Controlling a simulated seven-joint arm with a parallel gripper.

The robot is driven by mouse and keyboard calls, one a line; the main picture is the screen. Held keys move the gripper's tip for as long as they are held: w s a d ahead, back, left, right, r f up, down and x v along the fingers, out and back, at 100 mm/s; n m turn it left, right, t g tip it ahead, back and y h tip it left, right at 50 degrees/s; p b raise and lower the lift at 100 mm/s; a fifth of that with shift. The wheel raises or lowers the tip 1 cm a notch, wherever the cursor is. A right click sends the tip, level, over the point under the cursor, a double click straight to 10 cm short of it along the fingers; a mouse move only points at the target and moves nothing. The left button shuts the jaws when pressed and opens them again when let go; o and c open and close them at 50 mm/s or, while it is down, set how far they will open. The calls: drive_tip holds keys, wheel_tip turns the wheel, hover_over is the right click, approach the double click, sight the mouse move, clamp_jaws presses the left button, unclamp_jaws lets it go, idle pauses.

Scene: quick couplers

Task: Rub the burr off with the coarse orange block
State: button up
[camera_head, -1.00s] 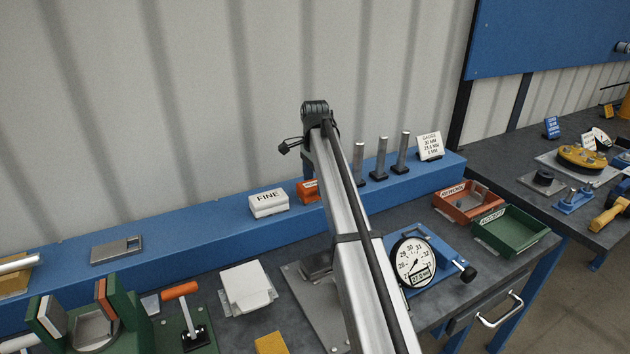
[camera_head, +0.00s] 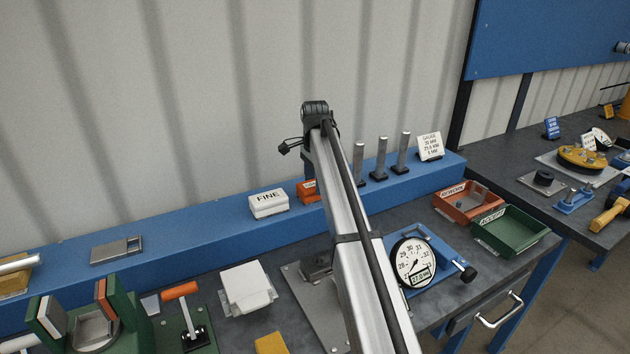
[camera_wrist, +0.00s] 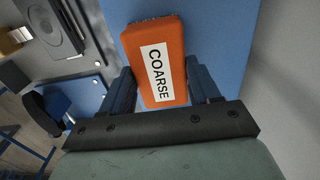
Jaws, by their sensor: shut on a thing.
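The coarse orange block (camera_wrist: 172,40) has a white label reading COARSE and lies over the blue shelf in the wrist view. My gripper (camera_wrist: 162,88) has one finger on each side of the block and is shut on it. In the head view the orange block (camera_head: 308,188) shows only in part at the left of my arm, beside the white block marked FINE (camera_head: 268,204). My gripper is hidden behind my arm there. No burr can be made out in either view.
The blue shelf (camera_head: 200,238) runs along the corrugated wall. Several upright pins (camera_head: 382,160) stand right of my arm. On the bench are a grey plate (camera_head: 305,300) with a dark part, a dial gauge (camera_head: 412,262), a red tray (camera_head: 447,206) and a green tray (camera_head: 488,239).

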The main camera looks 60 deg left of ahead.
drive_tip(key=shift+r, duration=0.2)
drive_tip(key=shift+r, duration=3.35)
drive_tip(key=w+d+f, duration=0.3)
drive_tip(key=w+d, duration=0.6)
drive_tip(key=w, duration=0.1)
drive_tip(key=w+d+f, duration=0.3)
drive_tip(key=w+d, duration=0.6)
drive_tip(key=w, duration=0.1)
drive_tip(key=w+d+f, duration=0.2)
drive_tip(key=w+d, duration=0.5)
drive_tip(key=d, duration=0.5)
drive_tip(key=w+d+f, duration=0.3)
drive_tip(key=w+d, duration=0.4)
drive_tip(key=d, duration=0.5)
drive_tip(key=w+d+f, duration=0.2)
drive_tip(key=d, duration=1)
drive_tip(key=w+d+f, duration=0.2)
drive_tip(key=d+f, duration=0.1)
drive_tip(key=d, duration=1)
drive_tip(key=s+d+f, duration=0.2)
drive_tip(key=s+d, duration=0.1)
drive_tip(key=d, duration=0.9)
drive_tip(key=s+d+f, duration=0.2)
drive_tip(key=d, duration=1.1)
drive_tip(key=shift+s+d+f, duration=0.2)
drive_tip(key=shift+s+d, duration=0.1)
drive_tip(key=shift+s, duration=0.1)
